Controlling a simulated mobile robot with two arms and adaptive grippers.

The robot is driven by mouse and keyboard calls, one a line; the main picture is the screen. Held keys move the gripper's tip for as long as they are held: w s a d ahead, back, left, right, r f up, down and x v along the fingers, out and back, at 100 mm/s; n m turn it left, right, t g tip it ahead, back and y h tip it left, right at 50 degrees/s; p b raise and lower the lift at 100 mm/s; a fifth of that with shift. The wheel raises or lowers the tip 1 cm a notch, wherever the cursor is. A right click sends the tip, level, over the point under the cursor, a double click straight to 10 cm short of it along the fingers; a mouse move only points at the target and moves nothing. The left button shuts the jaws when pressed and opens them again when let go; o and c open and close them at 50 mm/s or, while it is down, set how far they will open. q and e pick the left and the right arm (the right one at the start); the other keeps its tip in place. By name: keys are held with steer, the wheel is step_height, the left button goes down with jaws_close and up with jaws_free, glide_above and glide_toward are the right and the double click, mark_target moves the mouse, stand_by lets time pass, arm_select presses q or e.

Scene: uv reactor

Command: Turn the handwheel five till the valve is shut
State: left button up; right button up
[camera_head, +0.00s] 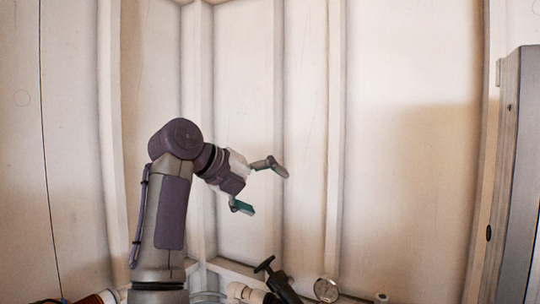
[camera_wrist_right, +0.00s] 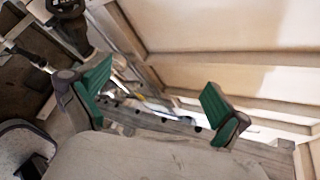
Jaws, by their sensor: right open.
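I cannot read any number, so I cannot tell which is handwheel five. My left gripper is not in view.
A round gauge (camera_head: 326,290) stands right of the black valve, with pale pipe fittings (camera_head: 240,292) to its left. A grey cabinet (camera_head: 518,180) stands at the right edge. Ribbed wall panels (camera_head: 410,140) close off the back. The space around the raised gripper is clear.

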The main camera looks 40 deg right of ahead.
steer(key=s+a+r+m+g+h, duration=0.2)
steer(key=s+a+r+m+g, duration=0.1)
steer(key=r, duration=0.5)
steer(key=shift+s+a+m+g, duration=0.25)
steer(key=shift+s+m+g, duration=0.15)
steer(key=shift+s+m, duration=0.45)
steer(key=shift+s, duration=0.2)
